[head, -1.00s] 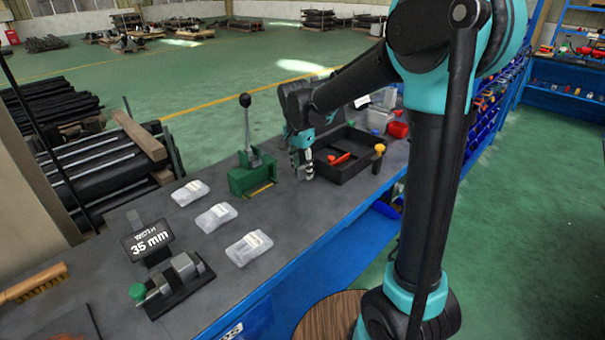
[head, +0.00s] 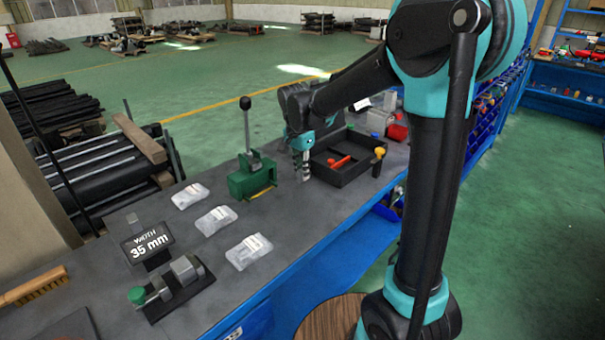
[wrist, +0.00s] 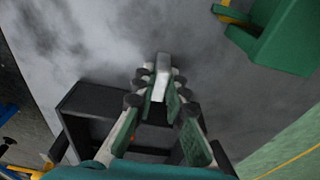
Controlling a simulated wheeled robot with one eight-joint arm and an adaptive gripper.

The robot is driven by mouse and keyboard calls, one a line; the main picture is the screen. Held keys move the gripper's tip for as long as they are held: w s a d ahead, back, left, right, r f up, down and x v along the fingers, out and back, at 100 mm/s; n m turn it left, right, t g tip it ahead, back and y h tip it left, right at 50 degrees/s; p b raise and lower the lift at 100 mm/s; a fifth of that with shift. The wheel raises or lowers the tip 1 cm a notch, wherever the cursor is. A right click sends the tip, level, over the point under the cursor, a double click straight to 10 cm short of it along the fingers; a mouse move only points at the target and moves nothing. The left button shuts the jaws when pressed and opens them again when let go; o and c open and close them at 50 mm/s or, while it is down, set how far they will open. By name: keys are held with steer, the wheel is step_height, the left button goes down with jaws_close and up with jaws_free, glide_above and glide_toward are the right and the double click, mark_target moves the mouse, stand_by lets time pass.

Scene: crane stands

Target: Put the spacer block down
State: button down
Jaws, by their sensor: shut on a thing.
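The spacer block (wrist: 161,84) is a small pale grey block between the fingertips in the wrist view. My gripper (head: 304,171) is shut on it and points down over the grey bench (head: 277,218). It is just left of the black tray (head: 353,175) and right of the green lever press (head: 250,178). In the head view the block is small and mostly hidden by the fingers. I cannot tell whether its underside touches the bench.
The black tray holds an orange-red tool (head: 340,161); a yellow-topped tool (head: 379,153) stands at its right edge. Several clear packets (head: 248,250) lie nearer on the bench. A width display reading 35 mm (head: 148,243) stands behind a small vise-like gauge (head: 172,284).

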step_height(320, 180, up, 20)
stand_by(0.4)
stand_by(0.5)
step_height(320, 180, down, 20)
stand_by(0.6)
steer(key=shift+f, duration=0.1)
steer(key=c, duration=1.6)
jaws_free()
steer(key=shift+o, duration=0.2)
